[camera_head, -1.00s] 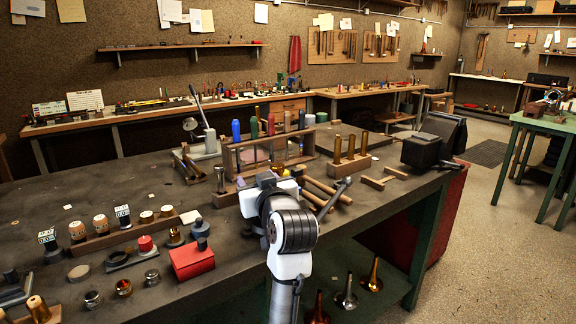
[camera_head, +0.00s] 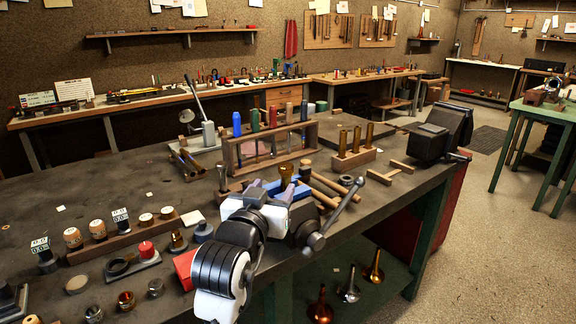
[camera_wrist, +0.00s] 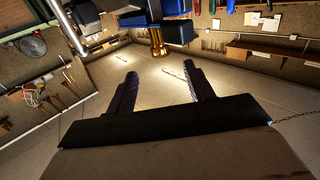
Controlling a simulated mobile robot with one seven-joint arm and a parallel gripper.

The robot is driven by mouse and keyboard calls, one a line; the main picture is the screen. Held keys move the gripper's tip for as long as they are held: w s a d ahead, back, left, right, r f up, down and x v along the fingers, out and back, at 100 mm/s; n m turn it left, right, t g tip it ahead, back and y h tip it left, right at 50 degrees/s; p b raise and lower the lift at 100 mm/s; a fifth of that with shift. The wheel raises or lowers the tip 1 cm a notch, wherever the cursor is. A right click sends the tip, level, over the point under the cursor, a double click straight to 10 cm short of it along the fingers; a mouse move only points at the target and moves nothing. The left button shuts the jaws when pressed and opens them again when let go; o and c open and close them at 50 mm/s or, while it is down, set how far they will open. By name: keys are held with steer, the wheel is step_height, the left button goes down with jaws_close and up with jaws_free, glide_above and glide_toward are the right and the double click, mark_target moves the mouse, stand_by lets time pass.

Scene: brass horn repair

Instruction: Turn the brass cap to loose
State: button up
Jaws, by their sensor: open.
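A brass piece (camera_head: 286,176), which looks like the brass cap, stands upright at a blue vise-like block (camera_head: 318,186) near the bench's front edge. In the wrist view the brass piece (camera_wrist: 157,43) shows against the blue block (camera_wrist: 178,32), straight ahead of my fingers. My gripper (camera_head: 279,187) is in front of it in the head view, partly covering the block. In the wrist view my gripper (camera_wrist: 160,76) is open, its two dark fingers apart with nothing between them. The brass piece lies beyond the fingertips, apart from them. I cannot tell how far the cap is turned.
A wooden rack (camera_head: 270,148) with coloured handles stands behind the block. A wooden holder (camera_head: 354,160) with brass cylinders and a dark machine (camera_head: 434,142) are to the right. A red box (camera_head: 184,268) and small parts are left. The bench's front edge is close.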

mark_target(284, 172)
steer(key=p+x, duration=0.2)
steer(key=x, duration=0.8)
steer(key=shift+w+d, duration=0.1)
steer(key=shift+w, duration=0.2)
steer(key=c, duration=1)
